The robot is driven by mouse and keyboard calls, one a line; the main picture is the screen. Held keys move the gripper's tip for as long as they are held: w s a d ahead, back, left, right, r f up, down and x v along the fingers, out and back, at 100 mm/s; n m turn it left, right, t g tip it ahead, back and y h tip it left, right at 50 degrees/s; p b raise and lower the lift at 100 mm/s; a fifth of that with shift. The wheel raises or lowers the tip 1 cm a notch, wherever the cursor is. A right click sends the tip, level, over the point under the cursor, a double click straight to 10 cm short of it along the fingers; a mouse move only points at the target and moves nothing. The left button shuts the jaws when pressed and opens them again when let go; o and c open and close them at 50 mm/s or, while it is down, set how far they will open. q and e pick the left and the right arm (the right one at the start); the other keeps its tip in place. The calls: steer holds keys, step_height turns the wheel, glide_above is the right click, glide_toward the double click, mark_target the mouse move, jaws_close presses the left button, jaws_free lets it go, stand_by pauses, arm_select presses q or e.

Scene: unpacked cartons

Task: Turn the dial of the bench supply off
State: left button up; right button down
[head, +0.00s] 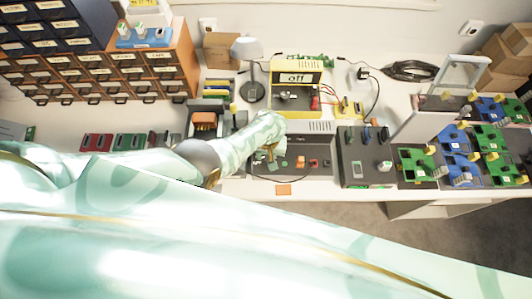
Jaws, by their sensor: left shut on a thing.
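The bench supply (319,127) looks to be the light-grey vented box with a dark front panel, at the middle of the bench. Its front carries small coloured parts, one orange-red and one red. My left gripper (271,154) is at the left part of this front panel, shut on what appears to be the dial. The dial is largely hidden by the fingers, so I cannot read its setting. A yellow-framed unit just behind shows a sign reading "off" (296,78). My right gripper is not in view.
A desk lamp (247,50) stands behind my left gripper. Drawer cabinets (110,72) stand at the left. A dark box (353,150) is close on the right, then green and blue trays (459,142).

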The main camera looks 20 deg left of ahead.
arm_select(q)
steer(key=shift+n, duration=1.5)
steer(key=o, duration=1)
steer(key=shift+c, duration=0.2)
step_height(320, 180, up, 16)
steer(key=p, duration=1.5)
steer(key=shift+w+d+r+p, duration=0.15)
steer(key=shift+w+d+p, duration=0.1)
steer(key=shift+d+p, duration=0.15)
